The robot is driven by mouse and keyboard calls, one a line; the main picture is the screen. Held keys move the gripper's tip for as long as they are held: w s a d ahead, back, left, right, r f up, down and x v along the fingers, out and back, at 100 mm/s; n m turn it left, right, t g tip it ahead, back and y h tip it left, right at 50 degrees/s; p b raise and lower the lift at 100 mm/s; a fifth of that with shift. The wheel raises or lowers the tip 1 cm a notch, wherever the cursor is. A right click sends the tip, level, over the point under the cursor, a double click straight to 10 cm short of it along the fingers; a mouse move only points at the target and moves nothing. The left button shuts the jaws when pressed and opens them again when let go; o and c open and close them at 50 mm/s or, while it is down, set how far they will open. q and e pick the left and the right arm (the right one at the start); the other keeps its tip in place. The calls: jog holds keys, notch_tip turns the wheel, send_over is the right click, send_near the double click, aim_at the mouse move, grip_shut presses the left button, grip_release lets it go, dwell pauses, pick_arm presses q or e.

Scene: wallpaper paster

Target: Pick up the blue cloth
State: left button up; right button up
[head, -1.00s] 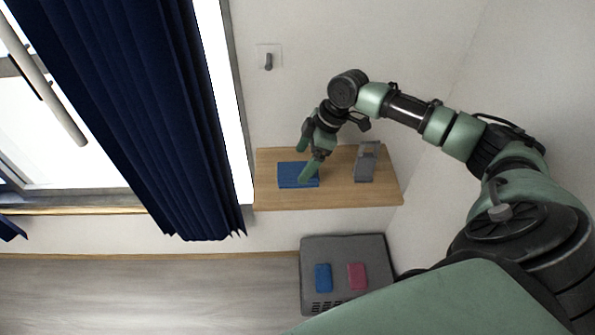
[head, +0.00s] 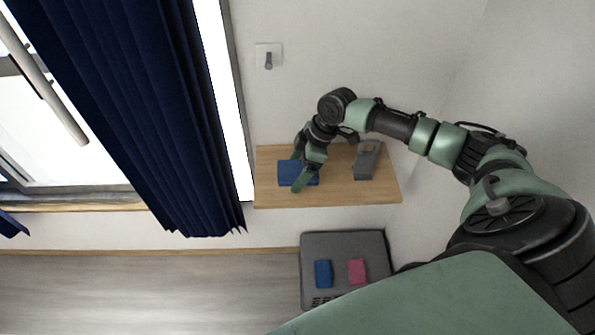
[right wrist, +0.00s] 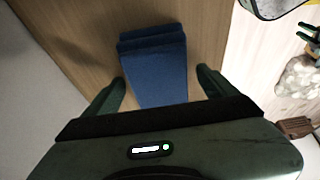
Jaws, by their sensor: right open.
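The blue cloth (head: 287,170) lies folded on the wooden shelf (head: 345,193), near its left end. In the right wrist view the cloth (right wrist: 155,65) is a layered blue rectangle between the fingers. My right gripper (head: 297,172) is over the cloth, its fingers spread to either side. In the right wrist view the right gripper (right wrist: 160,88) is open, and a gap shows between each fingertip and the cloth. I cannot tell how far above the shelf the fingertips are. My left gripper is not in view.
A grey device (head: 366,160) stands on the shelf to the right of my gripper. Below, a grey box (head: 342,245) bears a smaller blue item (head: 323,273) and a pink item (head: 357,271). A dark blue curtain (head: 140,110) hangs left of the shelf.

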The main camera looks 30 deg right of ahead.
aim_at(298, 168)
jog(key=shift+f, duration=0.1)
jog(key=c, duration=1.4)
jog(key=shift+c, duration=0.2)
jog(key=shift+r, duration=0.5)
notch_tip(298, 168, up, 20)
jog(key=b, duration=0.1)
jog(key=shift+f, duration=0.2)
